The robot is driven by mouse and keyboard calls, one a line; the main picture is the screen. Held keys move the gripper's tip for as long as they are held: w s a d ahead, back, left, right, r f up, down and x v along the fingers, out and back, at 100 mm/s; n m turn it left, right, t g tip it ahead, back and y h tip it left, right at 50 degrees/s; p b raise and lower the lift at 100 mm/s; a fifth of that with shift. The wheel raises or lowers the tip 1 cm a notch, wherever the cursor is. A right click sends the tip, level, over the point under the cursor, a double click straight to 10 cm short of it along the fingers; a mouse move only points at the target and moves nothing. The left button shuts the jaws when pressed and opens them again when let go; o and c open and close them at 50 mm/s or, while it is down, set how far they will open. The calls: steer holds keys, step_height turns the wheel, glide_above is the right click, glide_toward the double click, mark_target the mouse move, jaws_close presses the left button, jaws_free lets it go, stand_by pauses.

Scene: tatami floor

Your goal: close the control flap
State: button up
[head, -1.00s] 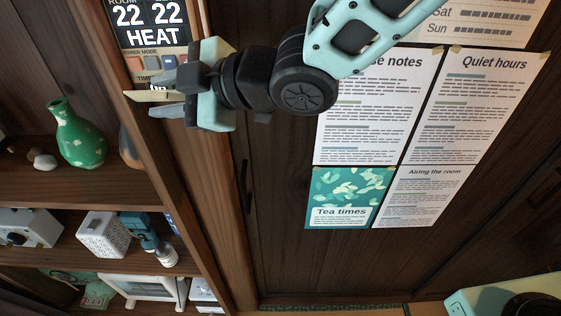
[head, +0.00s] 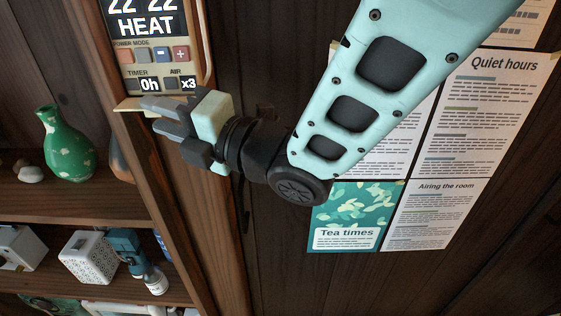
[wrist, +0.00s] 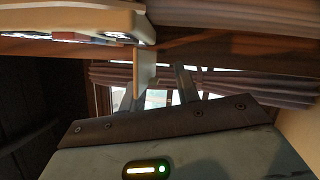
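The control panel (head: 155,50) is on the wooden wall at upper left in the head view, with its display and lower buttons uncovered. Its pale flap (head: 128,104) hangs open, sticking out from the panel's lower edge. In the wrist view the panel (wrist: 75,18) is at upper left and the flap (wrist: 145,68) shows as a narrow strip below it. My gripper (head: 152,115) is just below the panel at the flap, its fingers apart. In the wrist view the gripper (wrist: 160,92) has the flap beside its left finger; I cannot tell whether they touch.
A wooden post (head: 190,190) runs beside shelves at left, which hold a green vase (head: 66,145), a white perforated box (head: 88,257) and other items. Paper notices (head: 430,210) hang on the dark wall at right, partly behind my arm.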

steer(key=s+d+f+n+b, duration=0.1)
steer(key=s+d+b, duration=0.2)
steer(key=d+b, duration=0.4)
steer(key=s+d+f+b, duration=0.2)
steer(key=s+d+b, duration=0.2)
steer(key=d+b, duration=0.4)
steer(key=shift+d+f+n+y+b, duration=0.25)
steer(key=shift+n+y+b, duration=0.15)
steer(key=shift+b, duration=1.25)
steer(key=shift+w+r, duration=0.1)
